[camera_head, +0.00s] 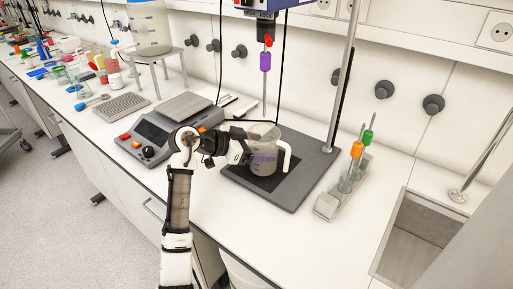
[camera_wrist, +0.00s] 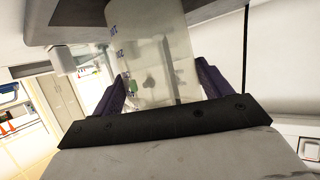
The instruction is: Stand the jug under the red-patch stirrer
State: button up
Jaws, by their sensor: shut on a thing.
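The jug (camera_head: 263,158) is translucent, with a white handle on its right and purple markings. It is upright over the black mat on the stirrer's dark base plate (camera_head: 297,187); I cannot tell whether it touches the mat. My gripper (camera_head: 248,150) reaches it from the left and is shut on it. In the wrist view, the jug's clear wall (camera_wrist: 158,65) fills the space between the two dark fingers. The stirrer (camera_head: 264,27) hangs above, with a red piece and a purple piece (camera_head: 265,61) on its line.
A stand rod (camera_head: 343,80) rises behind right of the jug. A rack with orange- and green-topped tools (camera_head: 328,205) stands right of the plate, before a sink (camera_head: 415,235). A balance (camera_head: 150,137) is close on the left. The bench front right is clear.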

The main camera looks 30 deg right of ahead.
jog(key=shift+f+b, duration=0.25)
jog(key=shift+b, duration=0.05)
dwell(0.4)
jog(key=shift+a, duration=0.1)
jog(key=o, duration=1.4)
